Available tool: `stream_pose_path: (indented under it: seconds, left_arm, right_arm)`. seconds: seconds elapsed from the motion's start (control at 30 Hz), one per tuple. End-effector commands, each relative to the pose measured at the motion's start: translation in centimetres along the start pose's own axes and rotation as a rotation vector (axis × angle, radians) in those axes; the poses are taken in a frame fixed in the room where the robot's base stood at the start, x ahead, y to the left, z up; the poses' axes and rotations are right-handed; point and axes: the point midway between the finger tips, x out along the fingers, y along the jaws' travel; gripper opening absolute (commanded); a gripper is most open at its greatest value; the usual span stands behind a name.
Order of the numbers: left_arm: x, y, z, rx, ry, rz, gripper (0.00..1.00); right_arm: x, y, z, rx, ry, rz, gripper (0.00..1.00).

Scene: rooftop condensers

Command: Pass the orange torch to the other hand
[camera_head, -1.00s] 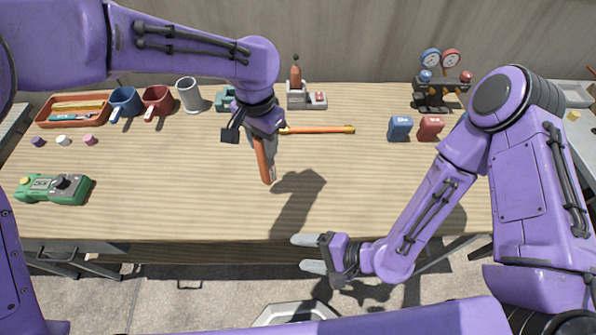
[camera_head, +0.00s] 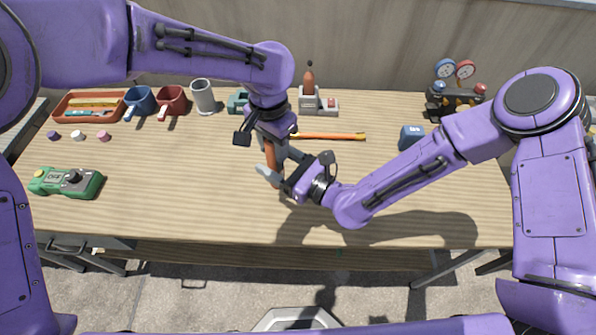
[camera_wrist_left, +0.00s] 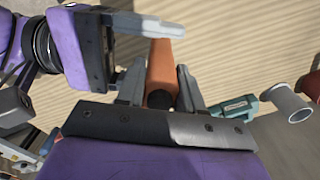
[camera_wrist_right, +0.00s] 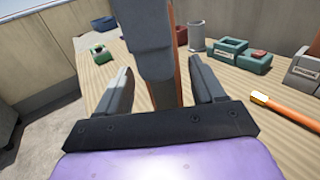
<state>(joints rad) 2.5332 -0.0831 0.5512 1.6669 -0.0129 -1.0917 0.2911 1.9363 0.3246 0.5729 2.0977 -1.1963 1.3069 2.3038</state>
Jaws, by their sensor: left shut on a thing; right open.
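The orange torch (camera_head: 271,165) is an orange-brown cylinder, hanging roughly upright above the table's middle. My left gripper (camera_head: 268,142) is shut on its upper part, pointing down. In the left wrist view, the torch (camera_wrist_left: 162,65) stands between the left fingers. My right gripper (camera_head: 278,163) is open and comes in from the right, its fingers on either side of the torch's lower part. In the right wrist view, the left gripper's finger hides much of the torch (camera_wrist_right: 178,80), between the right fingers. I cannot tell whether they touch it.
A long orange stick (camera_head: 330,136) lies behind the grippers. A green meter (camera_head: 66,182) is at left; the front middle is clear.

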Motion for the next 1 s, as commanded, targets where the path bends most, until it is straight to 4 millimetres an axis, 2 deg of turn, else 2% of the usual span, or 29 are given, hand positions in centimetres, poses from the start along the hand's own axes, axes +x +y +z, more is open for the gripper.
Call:
stream_pose_path:
  seconds: [0.1, 0.2, 0.5, 0.53, 0.7, 0.73, 0.77, 0.8, 0.87, 1.0]
  left_arm:
    - [-0.1, 0.0, 0.0, 0.0, 0.001, 0.0, 0.0]
    - [-0.1, 0.0, 0.0, 0.0, 0.001, 0.0, 0.0]
    - [0.0, 0.0, 0.0, 0.0, 0.001, 0.0, 0.0]
    - [-0.1, 0.0, 0.0, 0.0, 0.001, 0.0, 0.0]
    - [-0.1, 0.0, -0.1, 0.0, 0.002, 0.0, 0.0]
    - [-0.1, 0.0, -0.1, 0.0, 0.002, 0.0, 0.0]
    - [-0.1, 0.0, -0.1, 0.0, 0.002, -0.001, 0.0]
    - [-0.1, 0.0, -0.1, 0.0, 0.003, -0.001, 0.46]
    - [-0.1, 0.0, -0.1, 0.0, 0.003, 0.0, 0.65]
    - [-0.1, 0.1, -0.1, 0.001, 0.002, 0.002, 0.66]
  right_arm:
    - [1.9, 0.1, 0.0, -0.002, -0.001, 0.001, 0.68]
    - [2.8, 0.0, 0.0, -0.002, 0.0, 0.0, 0.68]
    - [3.2, 0.0, 0.0, -0.001, 0.0, 0.0, 0.68]
    - [3.2, 0.0, 0.0, -0.001, 0.0, 0.0, 0.65]
    - [3.2, 0.1, 0.0, -0.001, 0.0, 0.001, 0.1]
    - [3.2, 0.1, 0.0, -0.001, 0.0, 0.002, 0.04]
    - [3.2, 0.1, 0.0, -0.001, 0.0, 0.002, 0.04]
    - [3.2, 0.1, 0.1, -0.001, -0.001, 0.003, 0.04]
    - [3.2, 0.1, 0.1, -0.001, -0.001, 0.003, 0.04]
    - [3.2, 0.1, 0.1, -0.002, -0.001, 0.002, 0.04]
